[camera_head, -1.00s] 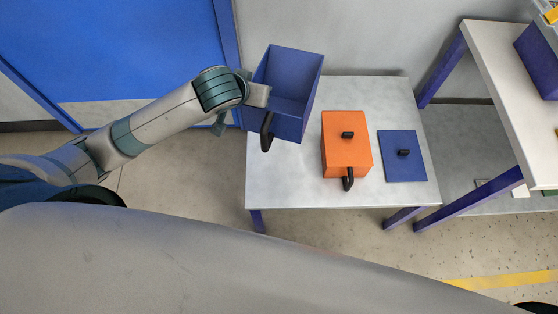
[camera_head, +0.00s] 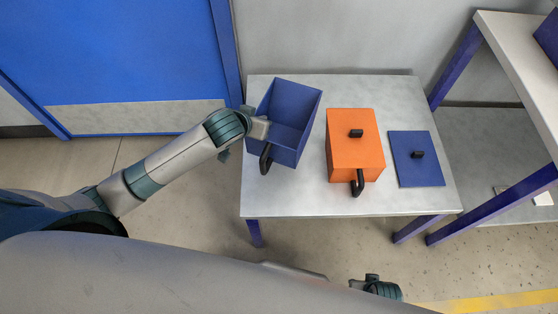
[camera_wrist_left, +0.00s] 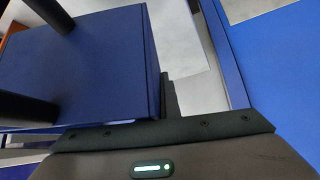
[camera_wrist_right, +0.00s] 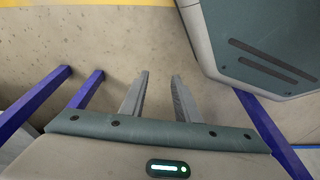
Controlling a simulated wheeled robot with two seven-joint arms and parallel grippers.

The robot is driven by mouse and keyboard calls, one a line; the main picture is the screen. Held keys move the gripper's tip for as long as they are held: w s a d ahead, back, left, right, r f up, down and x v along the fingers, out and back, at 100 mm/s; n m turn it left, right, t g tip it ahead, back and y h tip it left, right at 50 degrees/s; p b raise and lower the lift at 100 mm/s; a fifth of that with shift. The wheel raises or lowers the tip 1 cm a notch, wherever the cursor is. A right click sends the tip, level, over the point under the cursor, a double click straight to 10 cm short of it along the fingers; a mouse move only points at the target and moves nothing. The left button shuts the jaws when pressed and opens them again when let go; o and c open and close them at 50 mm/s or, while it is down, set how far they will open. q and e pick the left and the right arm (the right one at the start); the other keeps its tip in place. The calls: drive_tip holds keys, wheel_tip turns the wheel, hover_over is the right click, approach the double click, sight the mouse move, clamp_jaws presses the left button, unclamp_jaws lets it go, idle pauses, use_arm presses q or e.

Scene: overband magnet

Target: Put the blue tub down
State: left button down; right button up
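The blue tub (camera_head: 290,112) is open-topped and empty, with a black handle (camera_head: 265,158) on its near side. It is over the left part of the grey table (camera_head: 310,196); whether its base touches the table I cannot tell. My left gripper (camera_head: 262,129) is at its left side and looks shut on it, though the fingertips are hidden. In the left wrist view the tub's blue wall (camera_wrist_left: 95,65) fills the left, with a dark finger (camera_wrist_left: 169,95) beside it. My right gripper (camera_wrist_right: 160,77) is open and empty over the floor.
An orange lidded tub (camera_head: 352,145) stands right of the blue tub with a gap between. A flat blue lid (camera_head: 416,160) lies farther right. A white-topped shelf unit (camera_head: 515,60) stands at the right. The table's front left is bare.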

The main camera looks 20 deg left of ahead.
use_arm(q)
wheel_tip(320, 180, down, 5)
drive_tip(key=shift+f+b, duration=0.2)
drive_tip(key=shift+b, duration=0.15)
drive_tip(key=shift+f, duration=0.4)
use_arm(e)
drive_tip(key=shift+w+a+r, duration=0.1)
drive_tip(key=shift+w+r, duration=0.15)
drive_tip(key=shift+r, duration=0.25)
drive_tip(key=shift+w+a+r, duration=0.1)
drive_tip(key=shift+w+r, duration=0.1)
drive_tip(key=shift+r, duration=0.3)
drive_tip(key=shift+s+d, duration=0.1)
use_arm(q)
drive_tip(key=shift+f, duration=0.6)
wheel_tip(320, 180, down, 2)
drive_tip(key=shift+f, duration=0.3)
use_arm(e)
drive_tip(key=shift+s+r, duration=0.15)
drive_tip(key=shift+r, duration=0.35)
